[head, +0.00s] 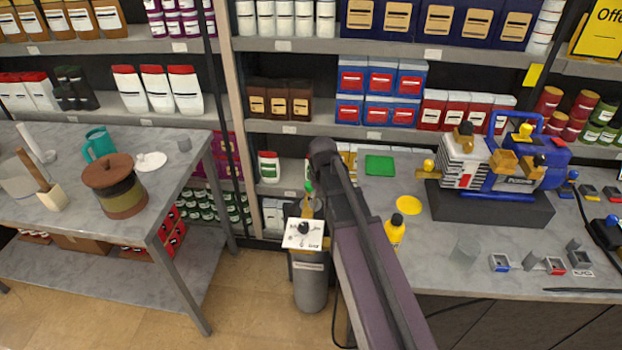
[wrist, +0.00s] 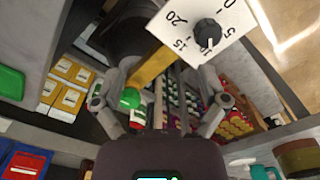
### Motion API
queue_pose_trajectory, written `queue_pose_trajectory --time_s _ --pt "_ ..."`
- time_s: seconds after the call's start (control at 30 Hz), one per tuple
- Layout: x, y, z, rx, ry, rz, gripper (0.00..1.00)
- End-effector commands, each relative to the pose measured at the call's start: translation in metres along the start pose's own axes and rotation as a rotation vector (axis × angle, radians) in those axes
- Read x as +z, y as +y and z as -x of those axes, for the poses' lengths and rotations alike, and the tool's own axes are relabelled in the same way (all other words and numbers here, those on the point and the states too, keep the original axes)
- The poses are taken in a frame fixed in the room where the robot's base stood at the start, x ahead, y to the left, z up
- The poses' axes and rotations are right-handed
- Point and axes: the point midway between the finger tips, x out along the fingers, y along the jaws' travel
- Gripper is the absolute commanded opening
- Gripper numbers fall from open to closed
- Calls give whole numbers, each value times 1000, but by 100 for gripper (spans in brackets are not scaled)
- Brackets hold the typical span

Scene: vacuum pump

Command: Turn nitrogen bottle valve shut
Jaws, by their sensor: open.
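The nitrogen bottle (head: 310,287) is a grey cylinder standing on the floor at the end of the right-hand bench. A white dial plate (head: 291,238) with a black knob (head: 303,228) sits at its top. A green valve knob (head: 309,187) shows above the plate, beside my arm. In the wrist view, the green valve knob (wrist: 131,98) lies between the fingers of my open gripper (wrist: 160,100), closer to the left finger. A yellow brass-like stem (wrist: 153,68) runs up from it towards the white plate (wrist: 177,22). I cannot tell whether a finger touches the knob.
The right-hand bench carries a blue and white pump (head: 510,180) on a dark base, a yellow bottle (head: 395,232) and small switch boxes. The left bench (head: 180,190) holds a brown pot (head: 120,190). Stocked shelves stand behind. Floor (head: 250,310) between the benches is clear.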

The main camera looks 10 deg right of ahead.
Motion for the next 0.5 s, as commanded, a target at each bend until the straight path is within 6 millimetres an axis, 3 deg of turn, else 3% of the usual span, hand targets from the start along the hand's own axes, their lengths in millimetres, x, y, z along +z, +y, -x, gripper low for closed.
queue_pose_trajectory --time_s 0.03,0.2,0.33,0.5 --pt "-31 16 16 0 0 70 93" --pt "-90 45 39 0 0 308 93" --pt "-120 61 50 0 0 445 93" --pt "-140 71 56 0 0 544 93"
